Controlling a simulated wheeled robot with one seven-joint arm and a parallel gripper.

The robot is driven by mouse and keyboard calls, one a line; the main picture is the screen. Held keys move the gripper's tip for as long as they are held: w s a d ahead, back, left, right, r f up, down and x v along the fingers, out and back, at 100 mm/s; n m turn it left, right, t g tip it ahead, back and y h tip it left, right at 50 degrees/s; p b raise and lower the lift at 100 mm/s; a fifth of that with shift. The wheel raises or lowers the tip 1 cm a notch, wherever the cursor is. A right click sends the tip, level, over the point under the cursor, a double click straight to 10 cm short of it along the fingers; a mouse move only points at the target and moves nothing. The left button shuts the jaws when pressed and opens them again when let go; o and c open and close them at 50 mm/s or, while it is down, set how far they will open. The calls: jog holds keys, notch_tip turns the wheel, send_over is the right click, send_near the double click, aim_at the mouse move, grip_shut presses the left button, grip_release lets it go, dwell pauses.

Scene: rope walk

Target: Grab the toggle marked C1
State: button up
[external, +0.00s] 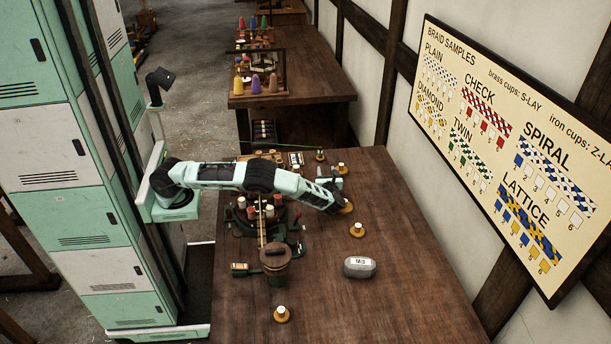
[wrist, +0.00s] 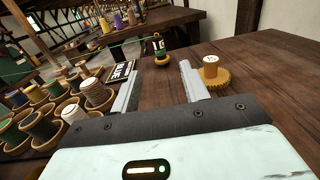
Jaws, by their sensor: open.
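My gripper (external: 328,188) is open and empty, low over the right part of the table. Its two grey fingers also show in the wrist view (wrist: 160,78). Ahead, roughly in line with the finger gap, stands a small dark piece (wrist: 158,48) with a pale mark on a yellowish base; a green line reaches it. The mark looks like a 1 and another character, but I cannot read it surely. Just right of the right fingertip, a white-topped spool (wrist: 211,62) stands on a toothed brass base (wrist: 212,78). I cannot tell which piece is marked C1.
Several bobbins in cups (wrist: 42,122) crowd the left, beside a dark lettered plate (wrist: 121,72). A grey block marked MIS (external: 360,267) and white-topped pieces (external: 357,229) (external: 281,314) stand on the wooden table (external: 400,300). Its right side is mostly clear.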

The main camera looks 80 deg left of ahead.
jog(key=p, duration=0.1)
send_near(321, 151)
jog(key=a, duration=0.5)
jog(key=shift+w+r, duration=0.15)
jog(key=shift+w, duration=0.2)
jog(key=shift+s+a+f+p, duration=0.15)
jog(key=shift+a+p, duration=0.1)
jog(key=shift+a, duration=1.25)
jog(key=shift+w+a+f+p, duration=0.1)
jog(key=shift+a+f+p, duration=0.1)
jog(key=shift+a, duration=1.35)
jog(key=shift+r, duration=0.1)
grip_shut()
